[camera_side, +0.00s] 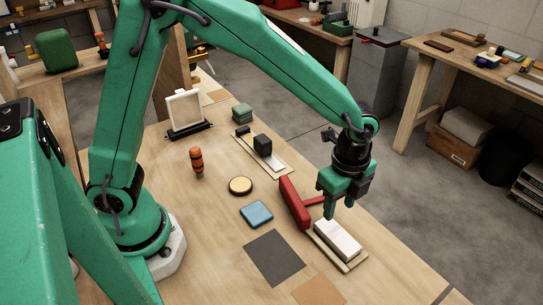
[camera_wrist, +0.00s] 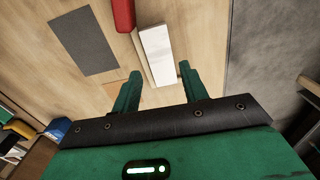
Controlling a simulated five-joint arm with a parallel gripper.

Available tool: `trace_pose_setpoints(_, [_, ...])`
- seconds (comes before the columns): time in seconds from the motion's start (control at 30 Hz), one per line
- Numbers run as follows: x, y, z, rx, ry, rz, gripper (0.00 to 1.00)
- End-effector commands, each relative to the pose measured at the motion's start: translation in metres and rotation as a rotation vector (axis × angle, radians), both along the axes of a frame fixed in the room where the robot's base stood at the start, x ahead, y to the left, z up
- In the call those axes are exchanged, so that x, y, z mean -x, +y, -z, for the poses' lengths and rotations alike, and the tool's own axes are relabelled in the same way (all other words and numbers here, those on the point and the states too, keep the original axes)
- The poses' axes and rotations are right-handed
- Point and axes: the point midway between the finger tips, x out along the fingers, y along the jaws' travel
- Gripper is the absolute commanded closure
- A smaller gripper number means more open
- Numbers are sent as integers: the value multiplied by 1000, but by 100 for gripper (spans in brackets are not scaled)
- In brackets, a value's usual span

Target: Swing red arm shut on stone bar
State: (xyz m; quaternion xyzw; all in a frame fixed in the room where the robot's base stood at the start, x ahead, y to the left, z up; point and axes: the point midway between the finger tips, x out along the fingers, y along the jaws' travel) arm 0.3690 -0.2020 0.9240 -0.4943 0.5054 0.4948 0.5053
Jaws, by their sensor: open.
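The red arm (camera_side: 294,204) stands on the bench beside the stone bar, with a short red piece sticking out to its right. It also shows at the top edge of the wrist view (camera_wrist: 123,14), cut off by the frame. The stone bar (camera_side: 338,240) is a white block on a thin pale wooden base; it also shows in the wrist view (camera_wrist: 157,52). My gripper (camera_side: 342,207) is open, pointing down close above the stone bar's far end.
A dark grey mat (camera_side: 274,257), a blue block (camera_side: 256,213) and a round yellow-topped disc (camera_side: 240,186) lie to the left. An orange-and-black cylinder (camera_side: 197,162) and a black block on a plate (camera_side: 263,146) stand farther back. The bench's right edge is close.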

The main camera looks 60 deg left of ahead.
Motion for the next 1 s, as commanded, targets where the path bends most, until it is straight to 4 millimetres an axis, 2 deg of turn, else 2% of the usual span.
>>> trace_pose_setpoints(0.27, [-6,74,3,0,0,87,56])
trace_pose_setpoints(0.4, [-2,116,5,0,0,147,56])
trace_pose_setpoints(0.53, [3,146,7,0,-1,196,56])
trace_pose_setpoints(0.7, [8,165,8,0,-1,233,56])
trace_pose_setpoints(1.0, [9,167,10,0,0,242,56])
